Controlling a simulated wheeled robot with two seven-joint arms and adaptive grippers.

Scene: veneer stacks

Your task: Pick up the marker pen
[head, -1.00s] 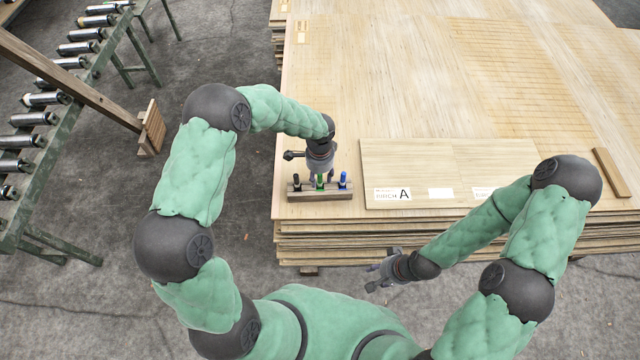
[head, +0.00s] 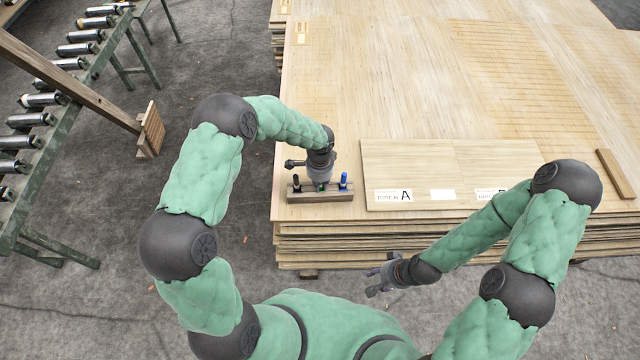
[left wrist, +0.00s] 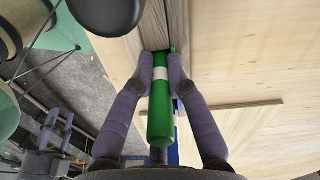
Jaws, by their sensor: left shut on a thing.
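Three marker pens stand in a wooden block (head: 335,196) on the near left corner of the veneer stack: a black pen (head: 296,185), a green pen (head: 321,187) in the middle and a blue pen (head: 344,181). My left gripper (head: 320,184) is down over the middle of the block and hides most of the green pen. In the left wrist view the green pen (left wrist: 161,113), with a white band, lies between the two fingers (left wrist: 161,75), which are shut on it. Its far end is at the block. My right gripper (head: 375,280) is empty and looks open, in front of the stack's near edge.
A thin veneer panel (head: 430,165) with labels lies right of the block. A wooden strip (head: 614,173) lies at the far right. A roller conveyor (head: 65,75) stands at the left.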

